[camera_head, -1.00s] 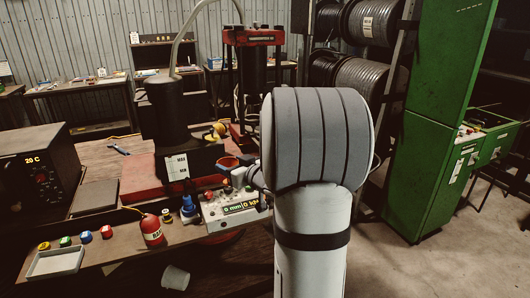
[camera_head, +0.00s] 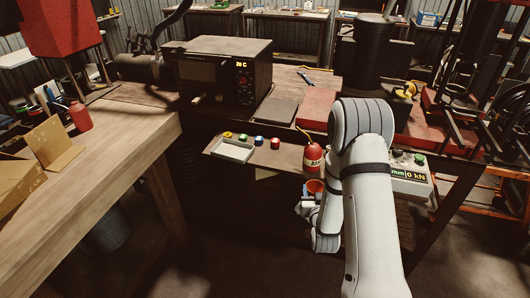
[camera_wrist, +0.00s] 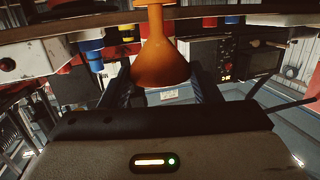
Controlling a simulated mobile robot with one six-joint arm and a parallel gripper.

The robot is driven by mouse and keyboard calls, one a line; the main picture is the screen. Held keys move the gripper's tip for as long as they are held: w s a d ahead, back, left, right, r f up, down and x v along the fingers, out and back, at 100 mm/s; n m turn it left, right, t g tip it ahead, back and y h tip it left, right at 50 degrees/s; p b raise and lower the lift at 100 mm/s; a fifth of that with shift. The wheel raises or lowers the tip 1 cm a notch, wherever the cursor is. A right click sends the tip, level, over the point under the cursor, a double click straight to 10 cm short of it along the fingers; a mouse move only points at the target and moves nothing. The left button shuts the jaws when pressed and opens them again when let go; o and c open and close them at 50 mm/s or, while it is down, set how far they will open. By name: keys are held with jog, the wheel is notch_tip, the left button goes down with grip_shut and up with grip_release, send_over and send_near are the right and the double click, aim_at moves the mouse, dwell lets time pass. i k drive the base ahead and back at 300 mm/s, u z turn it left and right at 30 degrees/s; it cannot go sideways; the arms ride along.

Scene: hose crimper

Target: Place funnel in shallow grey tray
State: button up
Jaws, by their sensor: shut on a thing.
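The orange funnel (camera_wrist: 163,55) is between the dark fingers of my gripper (camera_wrist: 163,78) in the wrist view, wide end toward the palm and narrow stem pointing away. In the head view the funnel (camera_head: 315,186) shows as a small orange patch beside my wrist, partly hidden by it. My gripper is shut on it, below and in front of the narrow shelf edge.
Several small coloured buttons (camera_head: 259,141) sit right of the tray. A red extinguisher-like bottle (camera_head: 313,157) stands farther right, close to my arm. A wooden table (camera_head: 120,150) with a cardboard box (camera_head: 40,160) stands at the left. Dark open floor lies between.

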aim_at(233, 151)
jog(key=z, duration=0.2)
jog(key=i, duration=0.15)
jog(key=u, duration=2.35)
jog(key=k, duration=0.4)
jog(key=z, duration=0.9)
jog(key=i, duration=1.3)
